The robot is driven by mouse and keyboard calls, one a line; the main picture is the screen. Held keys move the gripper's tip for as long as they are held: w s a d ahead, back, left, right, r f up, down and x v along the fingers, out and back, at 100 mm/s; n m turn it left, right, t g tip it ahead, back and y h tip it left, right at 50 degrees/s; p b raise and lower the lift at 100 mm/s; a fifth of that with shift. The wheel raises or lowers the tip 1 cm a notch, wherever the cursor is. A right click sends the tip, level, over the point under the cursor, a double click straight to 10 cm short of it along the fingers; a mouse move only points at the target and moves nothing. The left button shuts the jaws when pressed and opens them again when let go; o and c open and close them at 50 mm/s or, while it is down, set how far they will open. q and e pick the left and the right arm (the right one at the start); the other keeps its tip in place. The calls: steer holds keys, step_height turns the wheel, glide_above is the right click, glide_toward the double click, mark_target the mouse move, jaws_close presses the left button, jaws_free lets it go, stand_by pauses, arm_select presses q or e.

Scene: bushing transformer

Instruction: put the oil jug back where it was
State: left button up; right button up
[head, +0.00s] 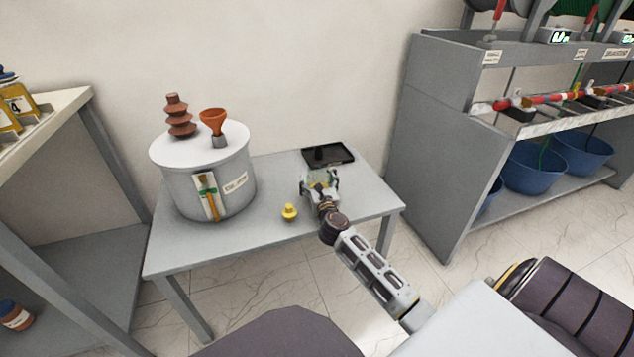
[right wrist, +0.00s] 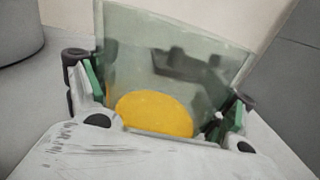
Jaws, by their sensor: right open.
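The oil jug seems to be the clear, greenish see-through container (head: 320,174) on the small grey table, though it is small and partly hidden by my gripper in the head view. In the right wrist view the clear jug (right wrist: 165,60) stands upright between my fingers, with a round yellow patch of oil at its near lower side. My right gripper (head: 320,186) is open, with its green-padded fingers (right wrist: 160,95) to either side of the jug. I cannot tell whether the pads touch it. My left gripper is out of view.
A small yellow part (head: 289,212) and a black tray (head: 343,152) lie near the jug. Yellow labelled containers (head: 18,103) stand on the left shelf.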

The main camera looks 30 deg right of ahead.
steer(key=shift+p+v, duration=0.65)
steer(key=shift+v, duration=2.1)
steer(key=shift+p+v, duration=0.35)
steer(key=shift+v, duration=1.95)
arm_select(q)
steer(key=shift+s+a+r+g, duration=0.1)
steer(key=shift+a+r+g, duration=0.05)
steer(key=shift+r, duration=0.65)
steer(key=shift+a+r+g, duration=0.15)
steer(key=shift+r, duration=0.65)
arm_select(e)
steer(key=shift+v, duration=0.95)
steer(key=shift+a+r+n, duration=0.1)
steer(key=shift+a+n, duration=0.3)
steer(key=shift+n, duration=0.1)
steer(key=s+a+f+n+g+y, duration=0.1)
steer(key=s+a+f+n+y, duration=0.15)
steer(key=a+n+y, duration=0.65)
steer(key=s+a+f+n+g+y, duration=0.15)
steer(key=s+a+n+y, duration=0.25)
steer(key=a+n, duration=1)
steer(key=s+f+n+g+h, duration=0.2)
steer(key=s+f+n+g, duration=0.6)
steer(key=s+f+n, duration=0.6)
steer(key=s+n, duration=0.2)
steer(key=n, duration=0.2)
steer(key=shift+a+f+h, duration=0.3)
steer(key=shift+f+h, duration=0.1)
